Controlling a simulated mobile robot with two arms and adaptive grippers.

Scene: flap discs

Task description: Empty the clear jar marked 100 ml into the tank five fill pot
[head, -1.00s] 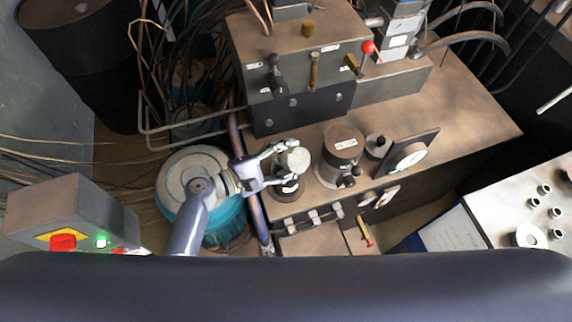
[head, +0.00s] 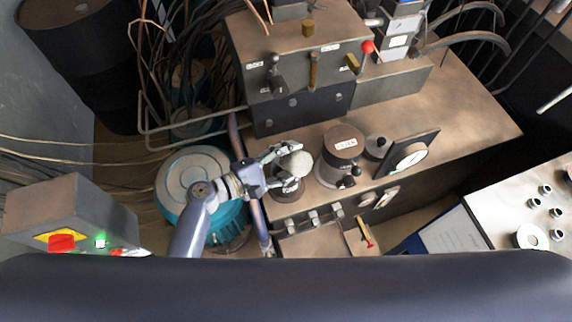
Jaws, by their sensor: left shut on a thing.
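My left gripper (head: 294,165) is shut on a small pale, greyish jar (head: 298,162), with one finger on each side of it. No mark on the jar can be read, and I cannot tell its contents or exact tilt. The jar is above a small dark round pot (head: 288,194) on the left edge of the machine's bench top. The jar and fingers cover much of this pot, and its label cannot be read. A larger labelled pot (head: 342,146) with a dark lid stands to the right of the jar. My right gripper is not in view.
A control block with levers (head: 310,75) stands behind the jar. A teal drum (head: 222,222) lies under my left arm.

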